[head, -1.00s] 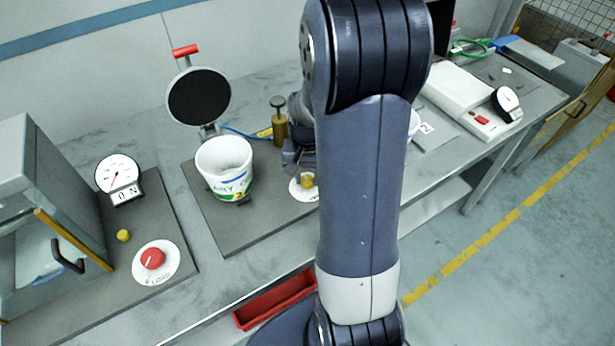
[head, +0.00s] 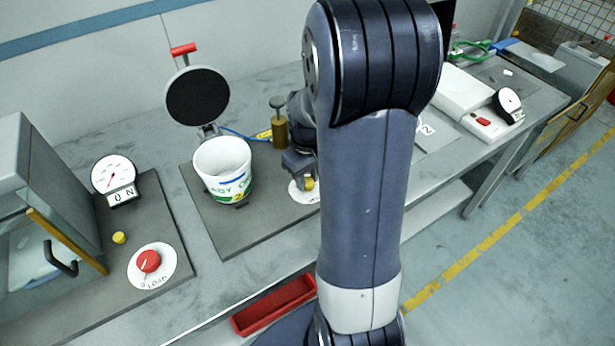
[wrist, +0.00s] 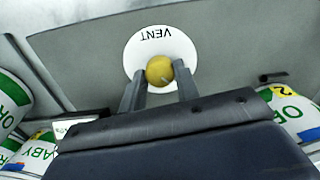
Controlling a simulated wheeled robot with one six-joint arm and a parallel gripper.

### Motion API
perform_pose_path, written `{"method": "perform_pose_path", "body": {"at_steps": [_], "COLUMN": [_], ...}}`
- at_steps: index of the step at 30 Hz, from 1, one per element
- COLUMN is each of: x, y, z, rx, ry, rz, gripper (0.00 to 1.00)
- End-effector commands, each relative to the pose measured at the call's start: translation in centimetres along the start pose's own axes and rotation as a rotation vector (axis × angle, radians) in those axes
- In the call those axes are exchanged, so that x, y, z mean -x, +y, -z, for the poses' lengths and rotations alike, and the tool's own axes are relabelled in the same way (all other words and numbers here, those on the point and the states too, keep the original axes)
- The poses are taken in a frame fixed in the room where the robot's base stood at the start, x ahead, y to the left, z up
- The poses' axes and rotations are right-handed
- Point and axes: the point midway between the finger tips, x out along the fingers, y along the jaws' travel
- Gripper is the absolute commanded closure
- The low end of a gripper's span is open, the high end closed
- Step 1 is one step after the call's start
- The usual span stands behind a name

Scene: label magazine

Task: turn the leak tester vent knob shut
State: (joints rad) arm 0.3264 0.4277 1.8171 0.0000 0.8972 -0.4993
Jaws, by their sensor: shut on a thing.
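The vent knob (wrist: 159,69) is a small yellow knob on a white round plate (wrist: 178,42) marked VENT, seen in the wrist view. My gripper (wrist: 160,78) is shut on it, with one finger on each side. A thin pale mark shows on the knob's face. In the head view the knob (head: 309,184) shows just left of my arm, with part of its plate hidden. The leak tester's grey base (head: 240,235) carries a white tub (head: 222,165) with a green label. Its round black lid (head: 198,96) stands raised, with a red handle (head: 184,49) above.
A brass plunger post (head: 279,128) stands behind my gripper. A red bin (head: 273,305) sits below the bench edge. My arm hides the bench's middle.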

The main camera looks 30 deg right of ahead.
Motion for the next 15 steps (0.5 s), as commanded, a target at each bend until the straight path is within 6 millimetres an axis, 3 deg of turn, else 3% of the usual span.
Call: {"method": "perform_pose_path", "body": {"at_steps": [15], "x": [0.09], "y": [0.03], "z": [0.07], "rx": [0.049], "ry": [0.002], "rz": [-0.001], "gripper": [0.93]}}
